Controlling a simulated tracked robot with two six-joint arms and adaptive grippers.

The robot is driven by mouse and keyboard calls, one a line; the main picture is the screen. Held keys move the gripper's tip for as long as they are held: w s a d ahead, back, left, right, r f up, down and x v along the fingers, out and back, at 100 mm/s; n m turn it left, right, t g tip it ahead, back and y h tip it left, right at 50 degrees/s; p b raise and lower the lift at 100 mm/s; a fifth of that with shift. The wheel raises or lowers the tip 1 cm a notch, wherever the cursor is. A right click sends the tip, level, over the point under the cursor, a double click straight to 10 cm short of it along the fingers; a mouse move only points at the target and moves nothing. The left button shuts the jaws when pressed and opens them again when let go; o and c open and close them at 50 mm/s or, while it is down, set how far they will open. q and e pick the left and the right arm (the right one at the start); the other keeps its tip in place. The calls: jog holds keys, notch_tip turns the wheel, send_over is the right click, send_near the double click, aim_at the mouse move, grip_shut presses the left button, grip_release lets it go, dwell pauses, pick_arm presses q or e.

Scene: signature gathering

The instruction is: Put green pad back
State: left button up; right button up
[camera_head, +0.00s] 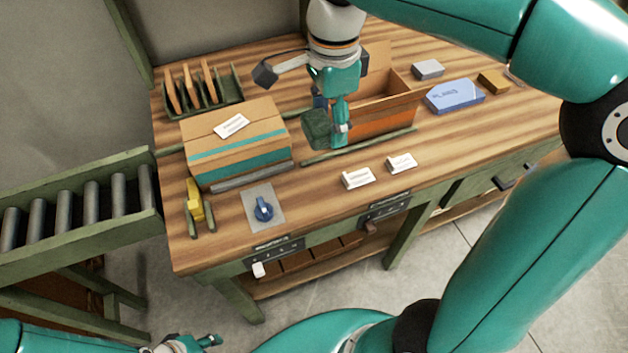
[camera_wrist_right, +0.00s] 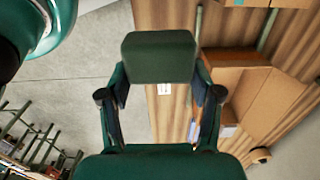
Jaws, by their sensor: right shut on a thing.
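The green pad (camera_head: 317,129) is a dark green block. It is held by my right gripper (camera_head: 340,132), above the table by the front left part of the open cardboard box (camera_head: 385,120). In the right wrist view the pad (camera_wrist_right: 160,57) sits across the ends of my right gripper's fingers (camera_wrist_right: 160,92), one finger on each side. My left gripper (camera_head: 208,341) shows only in part at the bottom edge, low and away from the table, and I cannot tell its opening.
A closed taped box (camera_head: 235,145) stands left of the open box. Behind it is a rack (camera_head: 205,100) with upright boards. A blue packet (camera_head: 455,96) lies at right. Two white cards (camera_head: 358,178) lie near the front edge, by a blue knob (camera_head: 264,209) and a yellow tool (camera_head: 194,202).

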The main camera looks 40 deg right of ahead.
aim_at(324, 192)
notch_tip(324, 192, down, 18)
jog(key=shift+a+f+b, duration=0.1)
jog(key=shift+b, duration=0.3)
jog(key=shift+f, duration=0.15)
jog(key=o, duration=1)
notch_tip(324, 192, up, 12)
jog(key=shift+r+p, duration=0.2)
jog(key=shift+p, duration=0.1)
